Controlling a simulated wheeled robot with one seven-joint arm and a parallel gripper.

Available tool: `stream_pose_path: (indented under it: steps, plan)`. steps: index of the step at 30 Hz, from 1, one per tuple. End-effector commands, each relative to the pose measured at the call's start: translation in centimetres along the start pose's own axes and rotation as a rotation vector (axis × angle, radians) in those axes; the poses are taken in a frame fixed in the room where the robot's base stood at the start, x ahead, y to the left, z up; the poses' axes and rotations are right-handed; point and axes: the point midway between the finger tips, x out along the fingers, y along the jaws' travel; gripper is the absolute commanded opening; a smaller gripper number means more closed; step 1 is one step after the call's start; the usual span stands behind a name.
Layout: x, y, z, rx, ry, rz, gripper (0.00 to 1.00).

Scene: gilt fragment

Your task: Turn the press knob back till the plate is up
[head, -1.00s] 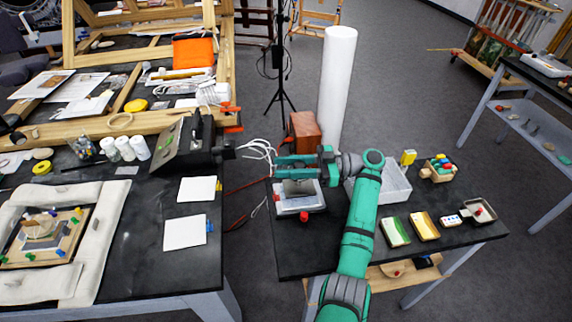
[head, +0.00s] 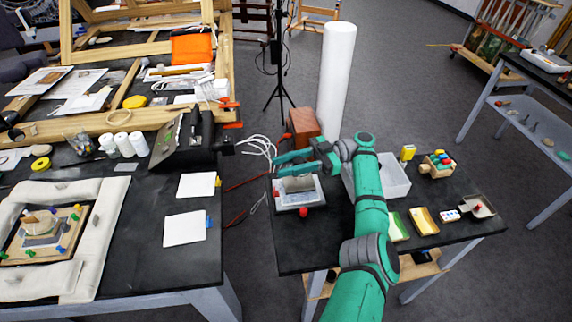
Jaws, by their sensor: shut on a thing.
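The press is a low pale frame (head: 313,203) at the left of the right-hand table, with a grey block-like plate (head: 297,184) on it. A small red part (head: 303,212) shows at its front edge and another (head: 276,190) at its left. My teal gripper (head: 277,166) is over the back of the press, its fingers pointing left and slightly tilted. It is shut on what appears to be the press knob, which the fingers hide. I cannot tell how high the plate stands.
A white bin (head: 394,187) stands right of the press, behind my arm. A brown box (head: 304,124) and a tall white roll (head: 336,75) are behind it. Small trays (head: 424,221) lie at the right. A black case (head: 188,143) is on the left table (head: 145,245).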

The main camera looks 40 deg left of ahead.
Motion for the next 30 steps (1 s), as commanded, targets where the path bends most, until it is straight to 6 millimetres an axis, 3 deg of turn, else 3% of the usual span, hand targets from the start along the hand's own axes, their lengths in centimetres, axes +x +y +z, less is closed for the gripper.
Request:
stream_pose_path:
  steps: [12, 13, 15, 25, 30]
  plan:
    - [0.1, -0.1, 0.1, 0.001, -0.001, -0.008, 0.09]
    - [0.1, -0.1, 0.1, 0.001, -0.001, -0.008, 0.33]
    - [0.1, -0.1, 0.1, 0.001, -0.001, -0.008, 0.50]
    - [0.1, 0.0, -0.1, 0.000, -0.001, -0.005, 0.50]
    - [0.1, 0.0, -1.7, -0.003, 0.000, -0.006, 0.50]
